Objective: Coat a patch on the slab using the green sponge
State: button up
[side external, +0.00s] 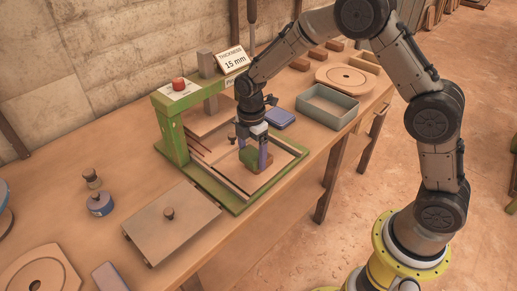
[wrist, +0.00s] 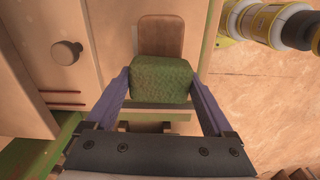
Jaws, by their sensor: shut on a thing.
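My gripper (side external: 256,158) is shut on the green sponge (side external: 249,157), low over the front part of the green-framed press. The sponge also shows between my fingers in the wrist view (wrist: 161,80). A brown shape with rounded corners (wrist: 161,36) lies just beyond the sponge in the wrist view, on the pale slab (wrist: 119,35). I cannot tell whether this shape is a flat patch or a thin raised piece. The sponge hides its near end, and contact underneath is not visible.
The green press frame (side external: 174,137) with a red button rises left of my gripper. A dark knob (wrist: 65,53) stands on a plate to the left in the wrist view. A blue block (side external: 280,118) and a grey tray (side external: 327,107) are behind. A knobbed plate (side external: 172,221) lies in front.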

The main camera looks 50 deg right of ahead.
jog(key=shift+a, duration=0.5)
jog(key=shift+d+r, duration=0.15)
jog(key=shift+r, duration=3.9)
